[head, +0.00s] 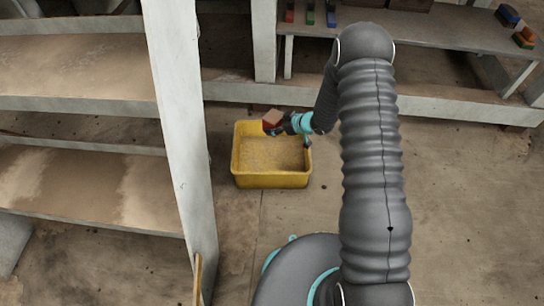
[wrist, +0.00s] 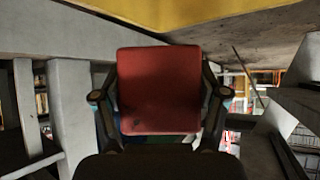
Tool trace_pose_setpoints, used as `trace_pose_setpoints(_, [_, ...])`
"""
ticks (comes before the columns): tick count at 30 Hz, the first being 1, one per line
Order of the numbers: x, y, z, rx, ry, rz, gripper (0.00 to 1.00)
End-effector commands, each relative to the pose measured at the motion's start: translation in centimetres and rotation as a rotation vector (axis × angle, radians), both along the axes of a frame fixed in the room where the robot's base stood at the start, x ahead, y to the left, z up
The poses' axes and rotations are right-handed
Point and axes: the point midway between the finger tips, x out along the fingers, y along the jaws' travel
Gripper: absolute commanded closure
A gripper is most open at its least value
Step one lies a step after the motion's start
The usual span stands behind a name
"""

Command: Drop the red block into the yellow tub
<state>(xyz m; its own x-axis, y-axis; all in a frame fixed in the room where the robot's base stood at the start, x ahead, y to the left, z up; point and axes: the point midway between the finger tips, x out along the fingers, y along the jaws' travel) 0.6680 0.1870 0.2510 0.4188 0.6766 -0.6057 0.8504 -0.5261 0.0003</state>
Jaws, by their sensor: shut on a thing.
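The red block (head: 272,119) is held in my gripper (head: 278,124) in the head view. It appears over the back part of the yellow tub (head: 271,181), which stands on the floor; its exact height above the rim is hard to tell. In the wrist view the red block (wrist: 159,90) fills the middle, with a finger of my gripper (wrist: 159,100) on each side of it. A yellow surface, likely the tub (wrist: 190,12), shows along the top of the wrist view. The tub's visible inside looks empty.
A pale upright post (head: 180,130) and wooden shelves (head: 85,185) stand left of the tub. A bench (head: 430,32) behind carries several small coloured blocks (head: 310,14). The floor (head: 470,200) at right is clear.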

Motion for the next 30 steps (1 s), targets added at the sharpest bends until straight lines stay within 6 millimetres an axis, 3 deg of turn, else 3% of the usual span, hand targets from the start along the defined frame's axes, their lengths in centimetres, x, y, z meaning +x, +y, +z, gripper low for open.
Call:
trace_pose_setpoints(18, [0.0,-0.1,-5.6,0.001,-0.001,-0.004,0.7])
trace_pose_setpoints(28, [0.0,-0.1,-5.8,0.001,-0.001,-0.004,0.7])
trace_pose_setpoints(29, [0.0,-0.1,-5.8,0.001,-0.001,-0.004,0.25])
trace_pose_setpoints(30, [0.0,-0.1,-5.8,0.001,-0.001,-0.004,0.15])
